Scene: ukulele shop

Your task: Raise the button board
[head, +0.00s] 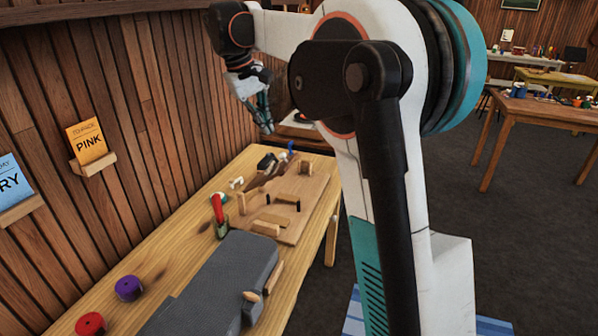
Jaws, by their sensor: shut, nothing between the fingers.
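My gripper (266,124) is shut and empty. It points down in the air near the far end of the long wooden table (177,245), apart from the things on it. A flat wooden board (294,226) with small upright wooden pieces and dark bars lies on the table below and nearer than my gripper. I cannot tell whether this is the button board. A red round button-like thing (90,323) and a purple one (128,288) sit at the near left of the table. My arm hides part of the scene on the right.
A grey padded block (222,283) lies at the table's near end. A red-and-green tool (218,214) stands beside the board.

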